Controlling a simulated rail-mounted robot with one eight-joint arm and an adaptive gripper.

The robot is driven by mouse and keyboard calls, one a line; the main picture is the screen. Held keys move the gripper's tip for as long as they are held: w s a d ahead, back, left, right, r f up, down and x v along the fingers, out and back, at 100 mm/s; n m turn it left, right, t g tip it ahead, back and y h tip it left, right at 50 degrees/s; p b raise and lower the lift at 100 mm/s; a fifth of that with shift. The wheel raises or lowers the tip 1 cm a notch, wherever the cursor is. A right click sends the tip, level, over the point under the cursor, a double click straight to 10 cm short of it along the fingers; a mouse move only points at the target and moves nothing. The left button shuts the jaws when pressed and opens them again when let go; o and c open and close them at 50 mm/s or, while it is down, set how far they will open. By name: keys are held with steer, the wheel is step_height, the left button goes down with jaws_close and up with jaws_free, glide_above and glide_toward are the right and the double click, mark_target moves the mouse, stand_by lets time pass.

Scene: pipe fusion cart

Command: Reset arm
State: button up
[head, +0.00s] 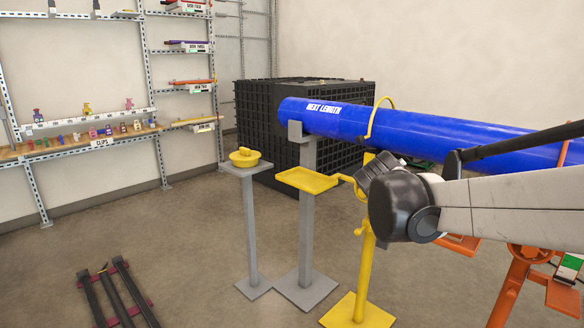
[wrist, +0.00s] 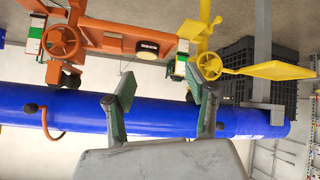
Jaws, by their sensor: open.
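My gripper (wrist: 168,88) is open and empty in the wrist view, its two green-grey fingers apart with the blue pipe (wrist: 70,108) behind them. In the head view my arm reaches in from the right. Its dark wrist end is in front of the blue pipe (head: 430,130), marked "NEXT LENGTH", and hides part of it. I cannot tell the gap between fingers and pipe.
A grey post (head: 306,220) supports the pipe's left end. Nearby are a yellow stand (head: 367,260), a grey pedestal (head: 250,220) with a yellow part (head: 244,157), and orange equipment (head: 512,290). A black crate (head: 255,115) stands behind. Floor at front left is partly clear.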

steer(key=s+a+f+n+y, duration=0.1)
steer(key=s+a+f+y, duration=0.15)
steer(key=s, duration=0.65)
steer(key=s+a+f+n+y, duration=0.2)
steer(key=s+f, duration=0.1)
steer(key=s, duration=0.7)
steer(key=s+a+f+n+y, duration=0.1)
steer(key=s+a+f+y, duration=0.1)
steer(key=s, duration=0.7)
step_height(320, 180, up, 13)
steer(key=p, duration=1.2)
steer(key=shift+f+g+p, duration=0.15)
steer(key=shift+g+p, duration=0.2)
steer(key=shift+g, duration=0.05)
steer(key=shift+s+h, duration=0.1)
steer(key=shift+h, duration=0.15)
